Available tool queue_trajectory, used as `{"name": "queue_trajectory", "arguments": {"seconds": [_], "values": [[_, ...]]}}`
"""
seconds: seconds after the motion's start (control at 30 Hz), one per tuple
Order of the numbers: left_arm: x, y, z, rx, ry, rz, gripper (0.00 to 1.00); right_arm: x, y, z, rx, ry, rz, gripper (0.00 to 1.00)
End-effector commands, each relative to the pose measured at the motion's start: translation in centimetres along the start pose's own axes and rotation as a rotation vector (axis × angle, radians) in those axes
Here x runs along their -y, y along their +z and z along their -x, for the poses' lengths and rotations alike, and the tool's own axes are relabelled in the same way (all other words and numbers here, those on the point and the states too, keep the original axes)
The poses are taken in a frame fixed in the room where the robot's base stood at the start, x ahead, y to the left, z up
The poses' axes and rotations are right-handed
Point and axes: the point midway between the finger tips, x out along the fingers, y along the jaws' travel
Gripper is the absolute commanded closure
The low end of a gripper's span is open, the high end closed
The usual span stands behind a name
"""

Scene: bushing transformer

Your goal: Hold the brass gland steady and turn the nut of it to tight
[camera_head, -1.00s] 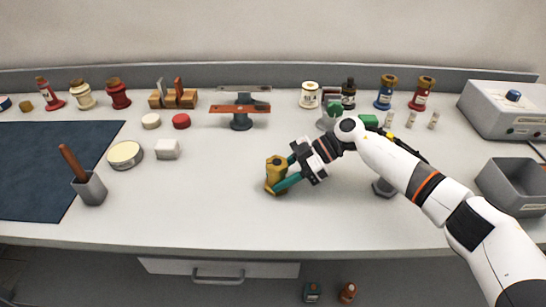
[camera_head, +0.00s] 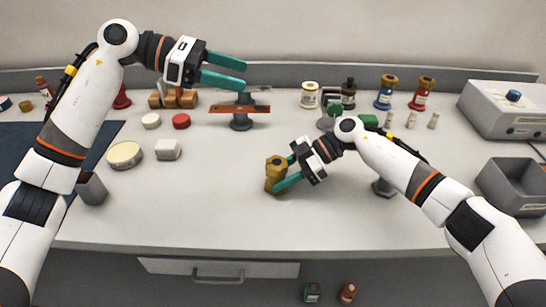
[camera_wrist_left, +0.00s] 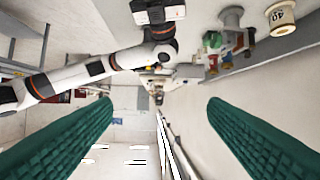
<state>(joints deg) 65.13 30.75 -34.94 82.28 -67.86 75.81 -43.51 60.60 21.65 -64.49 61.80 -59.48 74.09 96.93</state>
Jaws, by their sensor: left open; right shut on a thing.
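The brass gland (camera_head: 273,174) stands upright on the bench near the middle of the head view. Its nut (camera_head: 276,161) appears to be the wider part at the top. My right gripper (camera_head: 284,172) is shut on the gland's body from the right, with teal fingers on it. My left gripper (camera_head: 245,72) is open and empty, raised above the back of the bench, up and to the left of the gland. In the left wrist view its two teal fingers (camera_wrist_left: 158,125) are wide apart with nothing between them. The gland is not visible there.
A balance-like stand (camera_head: 241,122) is below my left gripper. A grey bin (camera_head: 515,185) is at right. Bench around the gland is clear.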

Motion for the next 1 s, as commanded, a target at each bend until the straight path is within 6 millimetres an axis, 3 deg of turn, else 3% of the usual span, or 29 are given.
{"name": "queue_trajectory", "arguments": {"seconds": [0.03,0.17,0.4,0.67,1.0], "values": [[-0.8,0.3,-1.7,0.108,0.022,-0.009,0.32,-0.1,-0.5,-0.1,-0.007,0.002,-0.005,0.75],[-2.1,2.4,-4.6,0.389,0.035,-0.003,0.32,-0.1,-0.5,-0.1,-0.007,0.002,-0.005,0.75],[-2.8,5.7,-5.7,0.75,-0.024,0.006,0.32,-0.1,-0.5,-0.1,-0.007,0.003,-0.005,0.75],[-2.7,7.4,-6.1,0.852,-0.056,0.013,0.32,-0.1,-0.5,-0.1,-0.007,0.003,-0.005,0.75],[-2.5,12.2,-10.4,0.848,-0.052,0.014,0.32,-0.1,-0.5,-0.1,-0.007,0.003,-0.005,0.75]]}}
